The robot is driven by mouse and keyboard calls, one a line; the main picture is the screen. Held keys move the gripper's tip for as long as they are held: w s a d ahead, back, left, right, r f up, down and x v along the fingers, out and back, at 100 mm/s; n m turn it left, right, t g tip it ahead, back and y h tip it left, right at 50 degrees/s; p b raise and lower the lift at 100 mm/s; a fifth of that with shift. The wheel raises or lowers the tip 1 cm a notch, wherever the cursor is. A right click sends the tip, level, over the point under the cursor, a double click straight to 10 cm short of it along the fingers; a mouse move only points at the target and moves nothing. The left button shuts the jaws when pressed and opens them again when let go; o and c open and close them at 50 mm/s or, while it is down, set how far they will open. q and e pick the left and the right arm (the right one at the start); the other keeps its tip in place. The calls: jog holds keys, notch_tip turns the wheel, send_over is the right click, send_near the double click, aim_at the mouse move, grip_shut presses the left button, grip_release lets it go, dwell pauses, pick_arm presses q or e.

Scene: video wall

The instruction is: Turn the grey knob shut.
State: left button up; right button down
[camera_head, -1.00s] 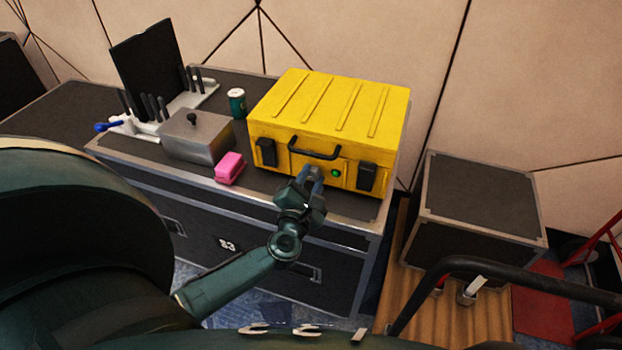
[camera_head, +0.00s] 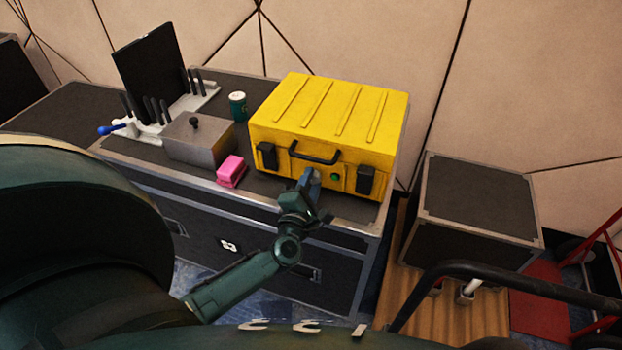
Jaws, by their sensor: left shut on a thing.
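A yellow case (camera_head: 330,112) with a black handle and two black latches stands on a black flight case with metal edges. My left gripper (camera_head: 313,174) is at the front face of the yellow case, below the handle and left of a small green round part (camera_head: 334,177). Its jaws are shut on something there. The grey knob cannot be made out; the fingers cover that spot on the front face. My right gripper is not in view.
A pink block (camera_head: 231,171), a grey metal box (camera_head: 198,140) with a black knob and a green can (camera_head: 237,106) stand left of the yellow case. A second black case (camera_head: 478,193) stands at the right. A blue-handled thing (camera_head: 111,129) lies at the far left.

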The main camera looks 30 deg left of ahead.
pick_arm(q)
jog(key=m+p, duration=0.1)
jog(key=m, duration=0.2)
jog(key=shift+r, duration=0.1)
jog(key=m+p, duration=0.1)
jog(key=m, duration=0.1)
jog(key=m+p, duration=0.1)
jog(key=m, duration=0.1)
jog(key=shift+m+t+h, duration=0.3)
jog(key=shift+m+p, duration=0.3)
jog(key=shift+m, duration=0.6)
jog(key=shift+m+p, duration=0.3)
jog(key=shift+m, duration=0.6)
jog(key=shift+m+p, duration=0.45)
jog(key=shift+m, duration=1.15)
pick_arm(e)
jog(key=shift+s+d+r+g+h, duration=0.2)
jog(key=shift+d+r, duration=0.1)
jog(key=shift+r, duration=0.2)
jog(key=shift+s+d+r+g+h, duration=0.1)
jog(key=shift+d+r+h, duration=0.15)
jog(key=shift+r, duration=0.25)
pick_arm(q)
jog(key=shift+h, duration=0.3)
jog(key=o, duration=1)
jog(key=shift+c, duration=0.2)
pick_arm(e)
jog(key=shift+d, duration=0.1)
